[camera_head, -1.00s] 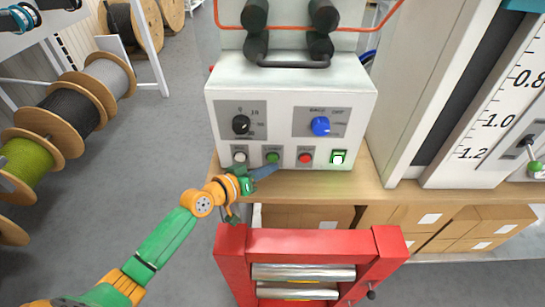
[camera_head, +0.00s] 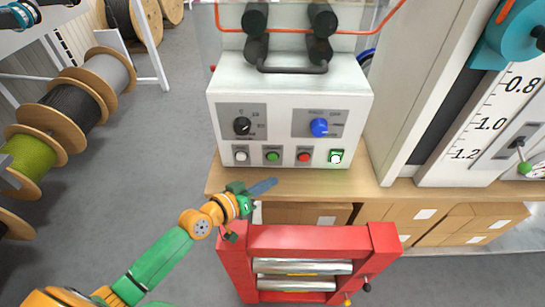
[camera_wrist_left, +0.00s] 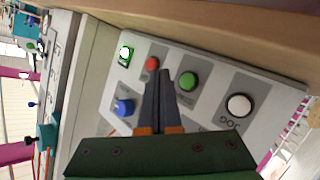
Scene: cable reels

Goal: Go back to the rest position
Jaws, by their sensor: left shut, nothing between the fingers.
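My left gripper (camera_head: 264,187) is shut and empty, just above the front edge of the wooden bench (camera_head: 290,184). It is below and in front of the white control box (camera_head: 290,92) and apart from it. In the left wrist view the shut fingers (camera_wrist_left: 160,95) lie in line with the gap between the red button (camera_wrist_left: 152,64) and the green button (camera_wrist_left: 189,81). The box also carries a white button, a lit green switch (camera_head: 336,157), a black knob (camera_head: 242,126) and a blue knob (camera_head: 319,128). My right gripper is not in view.
A red frame with metal rollers (camera_head: 310,240) stands in front of the bench, close to my left arm. Cardboard boxes (camera_head: 415,212) sit under the bench. Cable reels (camera_head: 72,98) stand at the left. Grey floor between reels and bench is clear.

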